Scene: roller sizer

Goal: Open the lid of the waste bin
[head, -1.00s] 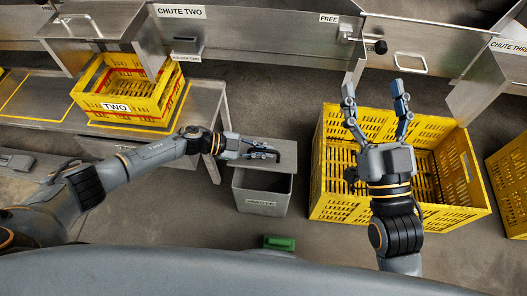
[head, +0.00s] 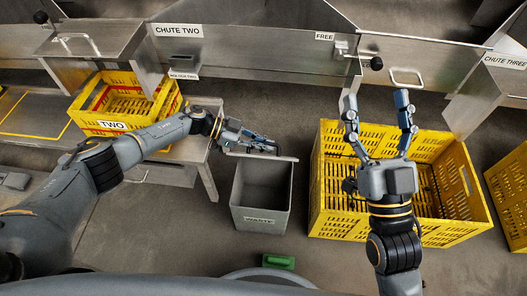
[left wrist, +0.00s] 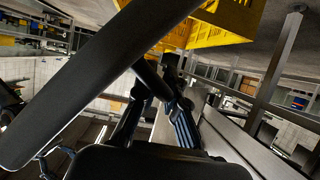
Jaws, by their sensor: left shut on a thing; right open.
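The grey waste bin (head: 262,200) stands on the floor left of the big yellow crate, with a label on its front. Its lid (head: 286,158) is tilted up at the back, and the dark inside of the bin shows. My left gripper (head: 270,147) is at the lid's raised edge, shut on its handle. In the left wrist view a dark bar (left wrist: 150,70) lies between the fingers and a broad dark slab crosses the picture. The exact grip is partly hidden. My right gripper (head: 377,105) is open and empty above the yellow crate.
The big yellow crate (head: 330,215) stands right of the bin. A yellow crate marked TWO (head: 111,125) sits on the metal bench at the left. A green object (head: 278,262) lies in front of the bin. Metal chutes line the back.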

